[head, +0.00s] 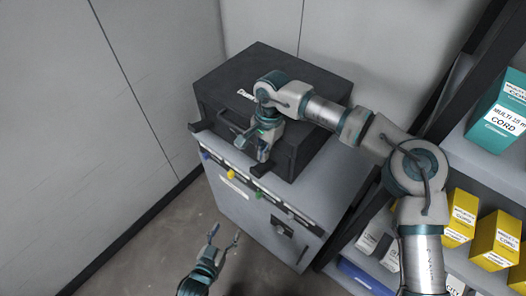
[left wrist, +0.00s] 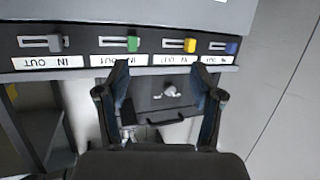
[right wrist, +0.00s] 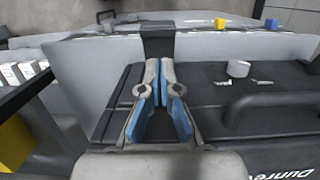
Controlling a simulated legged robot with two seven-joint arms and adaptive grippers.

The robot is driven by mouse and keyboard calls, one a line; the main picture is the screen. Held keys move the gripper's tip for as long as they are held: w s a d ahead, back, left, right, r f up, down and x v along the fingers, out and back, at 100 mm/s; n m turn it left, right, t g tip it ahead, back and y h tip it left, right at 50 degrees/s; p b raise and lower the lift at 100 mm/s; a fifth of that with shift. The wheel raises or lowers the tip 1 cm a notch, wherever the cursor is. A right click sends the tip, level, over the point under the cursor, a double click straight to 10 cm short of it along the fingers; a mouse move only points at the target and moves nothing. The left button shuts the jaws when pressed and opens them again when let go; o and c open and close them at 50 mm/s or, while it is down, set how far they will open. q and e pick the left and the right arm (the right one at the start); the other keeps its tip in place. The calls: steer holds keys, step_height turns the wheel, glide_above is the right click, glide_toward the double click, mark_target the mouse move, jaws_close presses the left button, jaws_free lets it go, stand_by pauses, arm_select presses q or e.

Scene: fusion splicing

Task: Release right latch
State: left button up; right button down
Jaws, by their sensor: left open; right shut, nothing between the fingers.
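A black case (head: 215,88) lies closed on a grey cabinet, with a handle (head: 228,128) on its front. The right latch (head: 260,169) is a dark tab sticking out at the case's front edge; it also shows in the right wrist view (right wrist: 158,38). The left latch (head: 196,126) sticks out at the other end. My right gripper (head: 264,154) is shut and empty, its fingertips (right wrist: 160,62) right by the right latch; I cannot tell whether they touch it. My left gripper (head: 226,238) is open and empty, low in front of the cabinet (head: 228,200); its fingers show in the left wrist view (left wrist: 162,80).
A shelf with yellow boxes (head: 497,240) and a teal box (head: 500,112) stands at the right. The floor at left is clear.

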steer(key=shift+s+p, duration=0.1)
steer(key=shift+p, duration=0.45)
steer(key=shift+s+a, duration=0.1)
steer(key=shift+a, duration=0.1)
arm_select(q)
steer(key=s+a+f+g+y, duration=0.2)
steer(key=s+a+f+g, duration=0.2)
steer(key=s, duration=0.5)
step_height(320, 180, down, 2)
steer(key=shift+s+a+n+g+y, duration=0.3)
steer(key=shift+s+a+g, duration=0.1)
steer(key=shift+g, duration=0.5)
arm_select(e)
steer(key=shift+f, duration=0.1)
arm_select(q)
steer(key=shift+d, duration=0.1)
